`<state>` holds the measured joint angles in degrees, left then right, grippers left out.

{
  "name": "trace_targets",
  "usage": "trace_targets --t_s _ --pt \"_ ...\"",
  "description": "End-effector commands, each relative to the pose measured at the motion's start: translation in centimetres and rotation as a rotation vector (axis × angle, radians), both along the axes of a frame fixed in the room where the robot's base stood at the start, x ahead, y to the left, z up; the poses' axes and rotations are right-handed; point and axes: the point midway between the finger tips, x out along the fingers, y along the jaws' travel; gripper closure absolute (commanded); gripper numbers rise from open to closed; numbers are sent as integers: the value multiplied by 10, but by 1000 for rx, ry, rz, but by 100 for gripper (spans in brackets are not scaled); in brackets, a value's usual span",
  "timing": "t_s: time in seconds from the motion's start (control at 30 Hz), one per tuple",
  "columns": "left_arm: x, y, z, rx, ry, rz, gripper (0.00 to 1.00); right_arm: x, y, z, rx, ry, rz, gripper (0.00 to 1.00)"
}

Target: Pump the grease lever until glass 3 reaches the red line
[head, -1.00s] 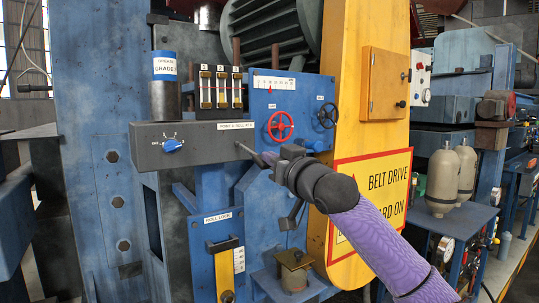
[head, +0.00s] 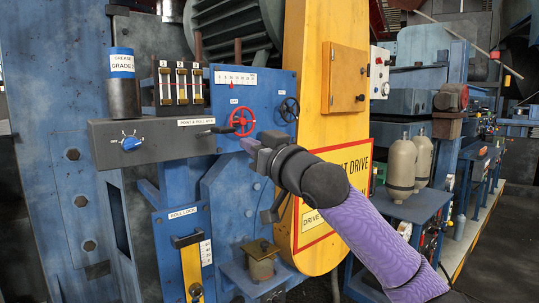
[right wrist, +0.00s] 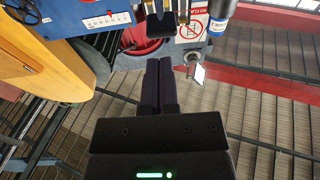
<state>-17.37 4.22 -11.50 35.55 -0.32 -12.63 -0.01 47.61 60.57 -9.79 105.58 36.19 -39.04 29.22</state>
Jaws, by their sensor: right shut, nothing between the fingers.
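The grease lever (head: 222,130) is a short dark handle on the front of the grey box below the glasses. Three narrow sight glasses stand in a row above the box, and glass 3 (head: 197,86) is the rightmost. It has a red mark, but its level is too small to read. My right gripper (head: 247,146) is shut and empty, just right of and slightly below the lever's end; contact cannot be told. In the right wrist view its dark fingers (right wrist: 158,85) lie together, below a dark handle-like piece (right wrist: 165,28). My left gripper is not in view.
The grease cylinder (head: 122,80) stands left of the glasses. A blue dial knob (head: 131,143) is on the grey box. A red handwheel (head: 243,121) and a black handwheel (head: 289,109) are close to my right gripper. A yellow belt guard (head: 305,75) stands at right.

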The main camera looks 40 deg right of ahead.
Motion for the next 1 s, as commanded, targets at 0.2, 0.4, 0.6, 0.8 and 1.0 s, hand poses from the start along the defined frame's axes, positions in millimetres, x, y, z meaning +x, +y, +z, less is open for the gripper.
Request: trace_targets --t_s 0.2,0.4,0.6,0.8,1.0 --pt "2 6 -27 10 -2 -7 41 -37 -1 -10 -1 0 -2 100" --pt "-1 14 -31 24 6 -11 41 -47 -1 -7 1 -1 0 100" --pt "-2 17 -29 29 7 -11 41 -47 -1 -6 2 -1 0 100" --pt "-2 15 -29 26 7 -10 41 -47 -1 -6 2 -1 0 100" --pt "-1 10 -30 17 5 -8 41 -47 -1 -6 2 -1 0 100"
